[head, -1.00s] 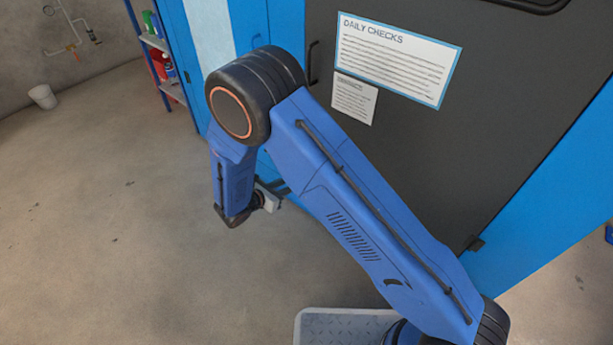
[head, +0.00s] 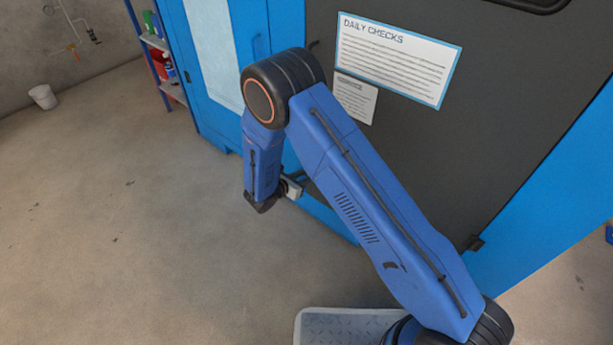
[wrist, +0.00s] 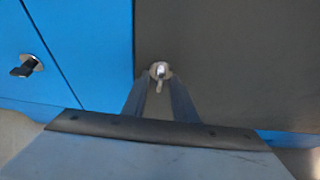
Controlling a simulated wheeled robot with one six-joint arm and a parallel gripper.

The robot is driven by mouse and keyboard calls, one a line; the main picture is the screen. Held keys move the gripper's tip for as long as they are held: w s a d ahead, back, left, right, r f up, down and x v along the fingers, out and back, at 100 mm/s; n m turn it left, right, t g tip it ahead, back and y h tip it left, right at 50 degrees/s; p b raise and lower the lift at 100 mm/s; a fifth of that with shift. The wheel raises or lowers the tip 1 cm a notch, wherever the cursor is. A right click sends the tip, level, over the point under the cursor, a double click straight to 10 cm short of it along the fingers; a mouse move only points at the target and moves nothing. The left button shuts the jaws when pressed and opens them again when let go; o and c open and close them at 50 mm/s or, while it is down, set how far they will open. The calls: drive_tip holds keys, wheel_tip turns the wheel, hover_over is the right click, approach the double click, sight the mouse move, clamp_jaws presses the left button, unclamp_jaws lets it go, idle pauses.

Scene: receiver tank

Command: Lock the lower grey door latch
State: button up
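The lower grey door latch (wrist: 160,70) shows in the wrist view as a pale round plate with a small light lever hanging down. It sits on the dark grey door (wrist: 235,60), close to the door's left edge. My gripper (wrist: 161,82) is open, its two fingers apart and pointing at the latch. The lever appears in the gap between the fingertips; I cannot tell whether they touch it. In the head view my arm hides the latch and most of my gripper, and the grey door (head: 440,150) fills the upper right.
A second latch with a dark handle (wrist: 25,67) is on the blue door to the left. Two paper notices (head: 395,60) are on the grey door. A shelf (head: 160,60) and white bucket (head: 42,97) stand at the left. The floor (head: 110,220) on the left is clear.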

clamp_jaws()
drive_tip(key=shift+s+d+f+m+t+y, duration=0.2)
drive_tip(key=shift+m+t+y, duration=0.7)
drive_tip(key=shift+m, duration=1.35)
drive_tip(key=shift+s+d+f+m+t+y, duration=0.1)
drive_tip(key=shift+f+m+t+y, duration=0.2)
drive_tip(key=shift+m+t, duration=1.45)
drive_tip(key=shift+s+d+f+m+t+y, duration=0.15)
drive_tip(key=shift+m+t+y, duration=0.55)
drive_tip(key=shift+m, duration=2)
